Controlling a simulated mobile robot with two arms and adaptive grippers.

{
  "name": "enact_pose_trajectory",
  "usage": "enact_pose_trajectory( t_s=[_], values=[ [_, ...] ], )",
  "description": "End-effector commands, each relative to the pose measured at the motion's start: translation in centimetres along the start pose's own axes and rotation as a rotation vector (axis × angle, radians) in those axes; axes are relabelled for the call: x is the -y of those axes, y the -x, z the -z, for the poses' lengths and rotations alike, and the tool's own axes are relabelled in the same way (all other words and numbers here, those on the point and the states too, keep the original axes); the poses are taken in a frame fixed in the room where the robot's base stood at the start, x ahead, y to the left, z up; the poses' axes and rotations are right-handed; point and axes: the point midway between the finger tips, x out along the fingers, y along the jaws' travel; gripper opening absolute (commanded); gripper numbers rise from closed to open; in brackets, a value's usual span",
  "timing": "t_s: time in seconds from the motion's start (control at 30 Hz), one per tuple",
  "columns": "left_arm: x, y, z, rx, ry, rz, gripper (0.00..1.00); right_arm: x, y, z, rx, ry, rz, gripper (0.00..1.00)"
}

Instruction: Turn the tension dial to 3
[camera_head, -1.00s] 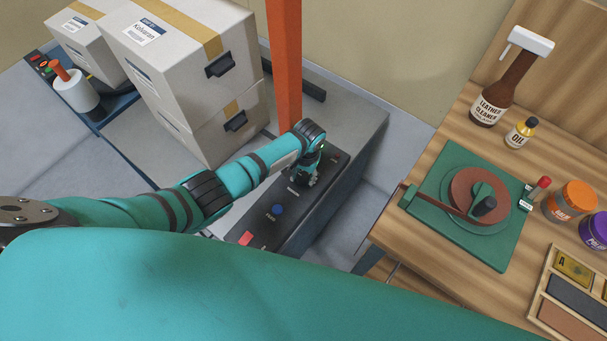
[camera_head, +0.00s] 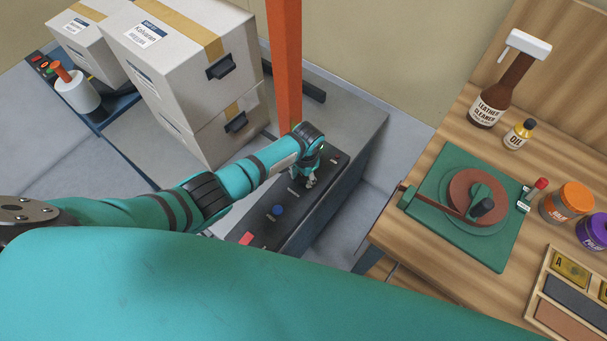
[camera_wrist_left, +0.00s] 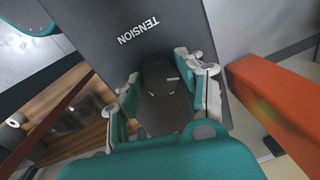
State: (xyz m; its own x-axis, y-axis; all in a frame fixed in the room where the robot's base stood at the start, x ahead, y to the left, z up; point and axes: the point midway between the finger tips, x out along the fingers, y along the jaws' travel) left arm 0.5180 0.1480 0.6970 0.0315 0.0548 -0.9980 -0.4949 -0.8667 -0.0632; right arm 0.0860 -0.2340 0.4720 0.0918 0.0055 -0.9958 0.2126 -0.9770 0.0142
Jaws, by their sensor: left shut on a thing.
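The tension dial (camera_wrist_left: 158,72) is a dark round knob on a black panel, below the white word TENSION in the left wrist view. A short pale mark shows on its top. My left gripper (camera_wrist_left: 160,88) is shut on the dial, one finger on each side. In the head view the left gripper (camera_head: 306,178) points down at the black control panel (camera_head: 262,226), and it hides the dial there. The number that the dial points to cannot be read. My right gripper is not in view.
A blue button (camera_head: 278,210) and a red one (camera_head: 246,238) sit on the same panel. An orange post (camera_head: 284,70) stands close behind my left gripper. Stacked cartons (camera_head: 190,75) stand left of it. A wooden workbench (camera_head: 440,160) with bottles is at the right.

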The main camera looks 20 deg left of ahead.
Motion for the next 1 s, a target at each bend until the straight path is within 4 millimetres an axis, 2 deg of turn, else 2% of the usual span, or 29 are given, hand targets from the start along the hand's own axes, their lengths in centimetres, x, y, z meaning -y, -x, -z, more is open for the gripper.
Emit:
enact_pose_trajectory(
  t_s=[0.4,1.0],
  values=[
    [0.08,-0.04,-0.20,-0.022,-0.396,0.001,0.07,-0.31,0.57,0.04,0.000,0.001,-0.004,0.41],
    [0.15,-0.12,-0.23,-0.057,-0.928,-0.001,0.07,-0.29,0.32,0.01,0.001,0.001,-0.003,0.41]
  ],
)
